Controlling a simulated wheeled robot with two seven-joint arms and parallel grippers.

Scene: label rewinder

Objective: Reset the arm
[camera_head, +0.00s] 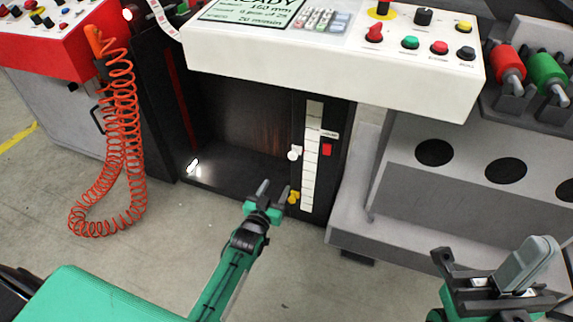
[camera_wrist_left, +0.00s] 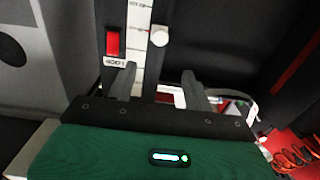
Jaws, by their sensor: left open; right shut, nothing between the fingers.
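My left gripper (camera_head: 272,194) is open and empty, low in front of the machine's dark bay, just left of a yellow knob (camera_head: 294,197). A white knob (camera_head: 293,153) sits higher on the same slotted post, beside a white scale strip (camera_head: 311,155). In the left wrist view, my open fingers (camera_wrist_left: 160,90) point toward the scale strip (camera_wrist_left: 138,20), the white knob (camera_wrist_left: 159,37) and a red block (camera_wrist_left: 113,42). The yellow knob cannot be made out there. My right gripper (camera_head: 522,264) is shut and empty at the lower right. Which part is the task's arm is unclear.
A white control panel (camera_head: 330,62) with a display and coloured knobs overhangs the bay. A coiled orange hose (camera_head: 115,150) hangs at the left beside a red-topped cabinet (camera_head: 45,47). A grey unit (camera_head: 450,165) with round holes stands at the right. The floor in front is clear.

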